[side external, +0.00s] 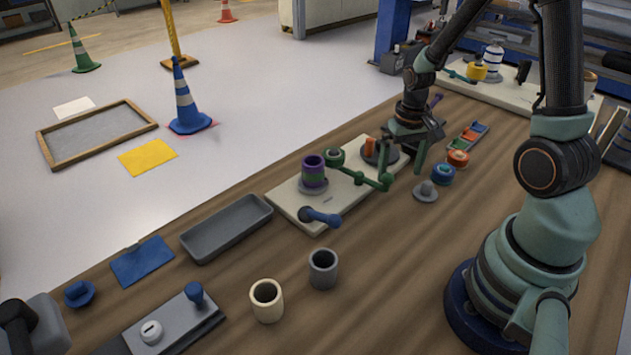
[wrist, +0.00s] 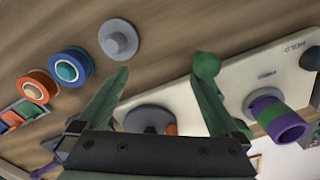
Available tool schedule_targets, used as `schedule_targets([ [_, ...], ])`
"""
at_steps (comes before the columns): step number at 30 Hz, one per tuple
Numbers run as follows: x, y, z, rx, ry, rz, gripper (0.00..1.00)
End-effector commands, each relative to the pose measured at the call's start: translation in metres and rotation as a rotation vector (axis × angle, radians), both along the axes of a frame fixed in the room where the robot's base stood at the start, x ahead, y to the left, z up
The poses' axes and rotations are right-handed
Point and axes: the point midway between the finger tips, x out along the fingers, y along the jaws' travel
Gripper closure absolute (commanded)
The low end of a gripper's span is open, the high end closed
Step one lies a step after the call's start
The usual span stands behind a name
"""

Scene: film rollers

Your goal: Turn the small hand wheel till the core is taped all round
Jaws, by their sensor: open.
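The core (side external: 313,172) is purple with a green band and stands upright on a grey disc on the cream board (side external: 283,203). In the wrist view the core (wrist: 285,124) is at the right, with its far side hidden. A blue crank-like handle (side external: 320,217) sits at the board's near end; I cannot tell whether it is the hand wheel. A green jointed arm with knobs (side external: 372,181) lies beyond the core, and its knob (wrist: 206,66) shows near one finger. My gripper (wrist: 160,76) is open and empty, above the board's far end, apart from the core.
A grey knobbed disc (side external: 425,191), a blue roll (side external: 443,174) and an orange roll (side external: 458,158) stand right of the board. A grey tray (side external: 226,229) lies left. Cream (side external: 267,300) and grey (side external: 323,269) cups stand in front. Bare wood lies between cups and arm base.

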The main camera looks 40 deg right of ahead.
Motion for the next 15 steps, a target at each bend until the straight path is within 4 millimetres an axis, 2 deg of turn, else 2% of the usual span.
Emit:
schedule_targets([
  [8,0.000,0.000,0.001,0.000,0.000,0.000,0.00],
  [15,0.001,0.000,0.017,-0.002,-0.003,0.000,0.00],
])
